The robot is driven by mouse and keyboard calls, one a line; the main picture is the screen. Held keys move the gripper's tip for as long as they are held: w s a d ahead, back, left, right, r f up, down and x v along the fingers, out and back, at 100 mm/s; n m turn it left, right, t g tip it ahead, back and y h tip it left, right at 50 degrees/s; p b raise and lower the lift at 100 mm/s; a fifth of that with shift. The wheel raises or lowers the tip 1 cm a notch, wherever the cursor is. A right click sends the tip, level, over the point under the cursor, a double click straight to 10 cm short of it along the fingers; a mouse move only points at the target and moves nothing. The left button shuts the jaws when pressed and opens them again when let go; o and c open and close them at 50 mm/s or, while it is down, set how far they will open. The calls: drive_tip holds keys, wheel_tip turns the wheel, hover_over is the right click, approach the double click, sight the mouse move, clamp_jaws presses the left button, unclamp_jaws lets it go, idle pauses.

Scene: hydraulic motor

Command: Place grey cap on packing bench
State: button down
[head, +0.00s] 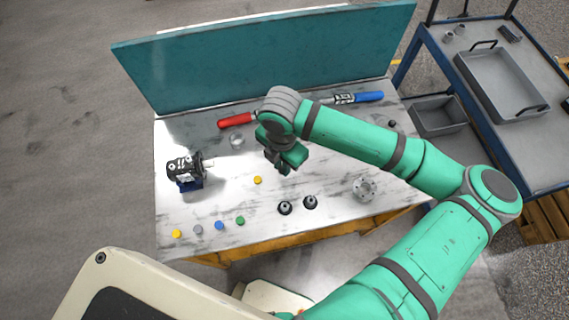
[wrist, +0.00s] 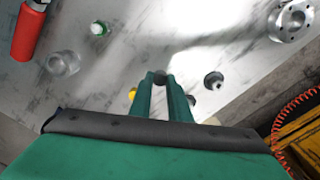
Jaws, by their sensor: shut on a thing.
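My gripper (wrist: 160,78) is shut on a small dark grey piece, which I take for the grey cap (wrist: 160,76); the fingers cover most of it. In the head view my gripper (head: 284,169) points down over the middle of the marble-topped table (head: 330,230), and the held piece is hard to make out. Another grey round cap (head: 198,229) lies at the table's front left, between a yellow cap (head: 176,233) and a blue cap (head: 219,225). No label shows which surface is the packing bench; a blue-framed bench (head: 450,80) stands at the right.
A black motor (head: 185,168), yellow cap (head: 257,180), black knobs (head: 284,208) and metal flange (head: 364,189) stand on the table. A red-handled tool (head: 236,121) lies behind. A grey tray (head: 500,85) sits on the right bench. A teal panel (head: 270,55) closes the table's back.

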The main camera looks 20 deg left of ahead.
drive_tip(key=shift+w+d+f, duration=0.15)
drive_tip(key=shift+d+f, duration=0.05)
drive_tip(key=shift+f, duration=0.1)
drive_tip(key=shift+w+f, duration=0.1)
drive_tip(key=shift+f, duration=1.5)
drive_tip(key=c, duration=1.7)
unclamp_jaws()
drive_tip(key=shift+f, duration=0.1)
drive_tip(key=shift+o, duration=0.2)
